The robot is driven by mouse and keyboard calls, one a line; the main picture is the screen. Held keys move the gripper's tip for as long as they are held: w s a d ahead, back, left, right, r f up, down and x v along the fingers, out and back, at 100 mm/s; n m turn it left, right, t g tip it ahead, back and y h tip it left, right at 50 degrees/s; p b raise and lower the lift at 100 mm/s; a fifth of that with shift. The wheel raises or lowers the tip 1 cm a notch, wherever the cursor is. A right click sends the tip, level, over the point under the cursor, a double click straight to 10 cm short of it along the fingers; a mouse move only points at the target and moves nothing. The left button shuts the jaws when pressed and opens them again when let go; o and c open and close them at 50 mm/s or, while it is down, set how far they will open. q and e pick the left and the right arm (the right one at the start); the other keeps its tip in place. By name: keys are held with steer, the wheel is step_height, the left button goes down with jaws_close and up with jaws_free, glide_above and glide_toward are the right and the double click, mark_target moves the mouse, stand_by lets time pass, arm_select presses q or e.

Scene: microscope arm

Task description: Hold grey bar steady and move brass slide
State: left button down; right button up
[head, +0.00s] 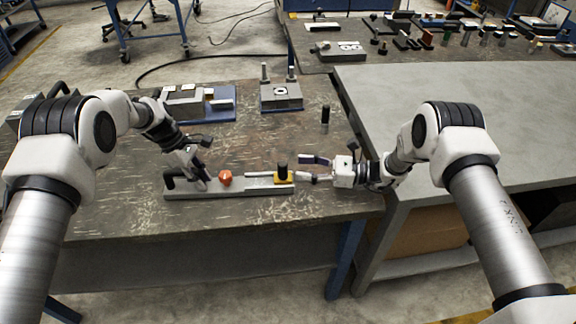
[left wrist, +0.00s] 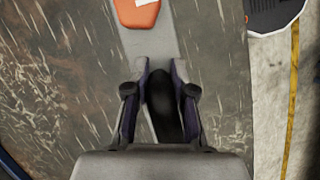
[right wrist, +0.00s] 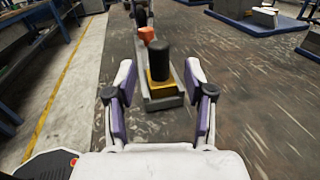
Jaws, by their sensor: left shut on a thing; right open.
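The long grey bar (head: 235,188) lies on the worn workbench, with a black handle at its left end. An orange-red block (head: 225,178) sits on its middle; it also shows in the left wrist view (left wrist: 136,12). The brass slide (head: 284,177), with a black knob (head: 283,168), is at the bar's right end; it also shows in the right wrist view (right wrist: 160,88). My left gripper (head: 203,184) is shut on the bar's black handle (left wrist: 162,105). My right gripper (head: 310,168) is open and empty, to the right of the slide, its fingers pointing at it.
Behind the bar stand a blue tray with grey parts (head: 208,105) and a grey block with two posts (head: 281,96). A black cylinder (head: 325,115) stands near the bench's right side. A bare grey table (head: 440,100) adjoins on the right.

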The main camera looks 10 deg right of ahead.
steer(key=v, duration=0.6)
steer(key=shift+d, duration=0.15)
arm_select(q)
steer(key=c, duration=0.9)
jaws_free()
steer(key=shift+r, duration=0.1)
arm_select(e)
steer(key=shift+s, duration=0.1)
